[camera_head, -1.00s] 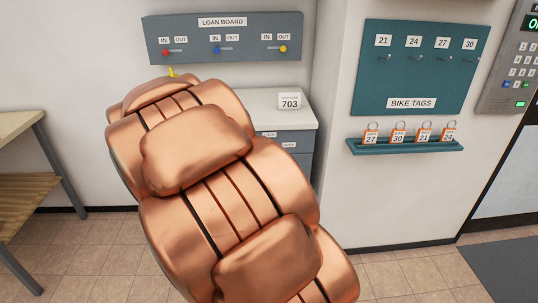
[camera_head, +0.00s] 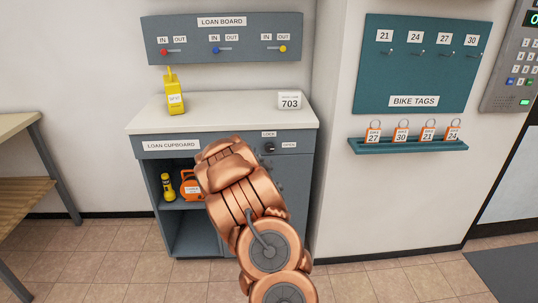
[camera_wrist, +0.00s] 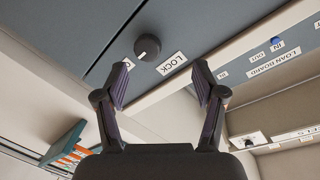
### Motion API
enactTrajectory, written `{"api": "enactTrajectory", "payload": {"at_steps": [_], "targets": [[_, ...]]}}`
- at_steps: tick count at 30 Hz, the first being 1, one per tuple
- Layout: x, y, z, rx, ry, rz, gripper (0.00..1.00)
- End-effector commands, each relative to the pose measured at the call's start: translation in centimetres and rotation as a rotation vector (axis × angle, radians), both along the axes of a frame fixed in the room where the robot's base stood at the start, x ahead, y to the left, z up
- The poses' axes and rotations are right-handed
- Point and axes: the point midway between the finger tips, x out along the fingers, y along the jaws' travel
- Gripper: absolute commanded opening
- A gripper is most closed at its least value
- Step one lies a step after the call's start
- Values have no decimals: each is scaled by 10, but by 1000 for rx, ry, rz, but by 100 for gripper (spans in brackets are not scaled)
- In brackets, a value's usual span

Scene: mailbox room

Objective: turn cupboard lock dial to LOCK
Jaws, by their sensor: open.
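The loan cupboard (camera_head: 220,143) stands against the wall. Its dark round lock dial (camera_head: 269,148) is at the upper right of its front, with a LOCK label (camera_head: 268,134) above and an OPEN label (camera_head: 289,145) to its right. In the wrist view the dial (camera_wrist: 147,45) shows a white mark directed down-left, towards the partly hidden OPEN label; the LOCK label (camera_wrist: 172,63) lies to its lower right. My gripper (camera_wrist: 162,82) is open and empty, its fingers apart from the dial, which appears beyond them. My arm hides the gripper in the head view.
The cupboard's left side is open, showing a yellow torch (camera_head: 167,187) and an orange item (camera_head: 190,188). A yellow object (camera_head: 173,95) and a 703 card (camera_head: 290,100) stand on top. A bike tag shelf (camera_head: 408,147) is right; a wooden table (camera_head: 22,122) is left.

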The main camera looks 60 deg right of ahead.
Motion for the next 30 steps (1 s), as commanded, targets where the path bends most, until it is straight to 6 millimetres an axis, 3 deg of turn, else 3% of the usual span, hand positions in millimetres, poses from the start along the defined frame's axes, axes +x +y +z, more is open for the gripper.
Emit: {"api": "enactTrajectory", "payload": {"at_steps": [3,10,30], "targets": [[-10,-15,-10,-31,-56,-15,70],[-14,-25,-12,-51,-92,-22,70],[17,-74,-10,-52,-94,-20,70]]}}
